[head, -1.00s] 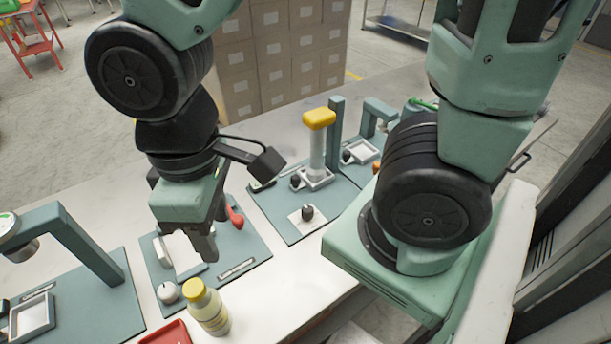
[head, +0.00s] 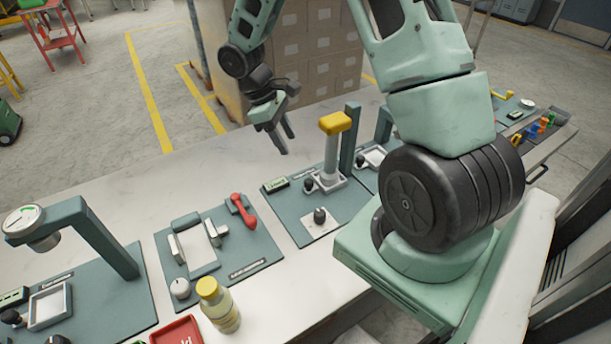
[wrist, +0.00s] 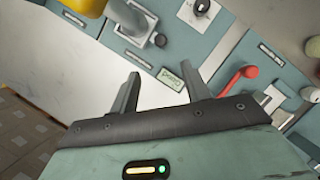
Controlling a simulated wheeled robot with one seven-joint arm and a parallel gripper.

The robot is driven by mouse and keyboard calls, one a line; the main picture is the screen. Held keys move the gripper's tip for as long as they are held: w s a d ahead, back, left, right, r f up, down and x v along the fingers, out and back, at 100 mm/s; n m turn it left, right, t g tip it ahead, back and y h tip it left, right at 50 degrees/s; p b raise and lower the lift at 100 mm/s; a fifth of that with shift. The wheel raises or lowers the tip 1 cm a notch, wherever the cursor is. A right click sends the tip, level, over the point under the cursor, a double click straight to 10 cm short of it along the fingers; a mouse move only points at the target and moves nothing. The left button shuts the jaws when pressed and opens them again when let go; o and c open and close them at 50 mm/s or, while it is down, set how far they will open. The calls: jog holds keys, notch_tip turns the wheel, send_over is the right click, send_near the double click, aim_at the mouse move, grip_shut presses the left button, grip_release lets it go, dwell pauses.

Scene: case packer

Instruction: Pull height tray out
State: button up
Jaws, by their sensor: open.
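A station with a yellow-topped white column (head: 337,124) stands on a teal board right of centre. A white square tray (head: 333,186) with a dark knob (head: 308,185) sits at the column's foot. A white plate with another dark knob (head: 320,215) lies in front of it. I cannot read which of these is labelled height. My gripper (head: 288,145) is open and empty in the air, behind and left of the column. In the wrist view the open fingers (wrist: 162,68) point towards a green display (wrist: 172,78), with a dark knob (wrist: 160,40) just beyond; nothing is between them.
A station with a red lever (head: 243,210) lies to the left, and a gauge press (head: 25,222) at far left. A yellow-capped bottle (head: 218,305) and a red tray (head: 177,333) stand at the front. Stacked boxes (head: 320,60) are behind the table.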

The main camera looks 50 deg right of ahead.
aim_at(307, 180)
jog(key=p+x, duration=0.1)
jog(key=x, duration=1.2)
jog(key=shift+f+p, duration=0.3)
jog(key=shift+p, duration=0.05)
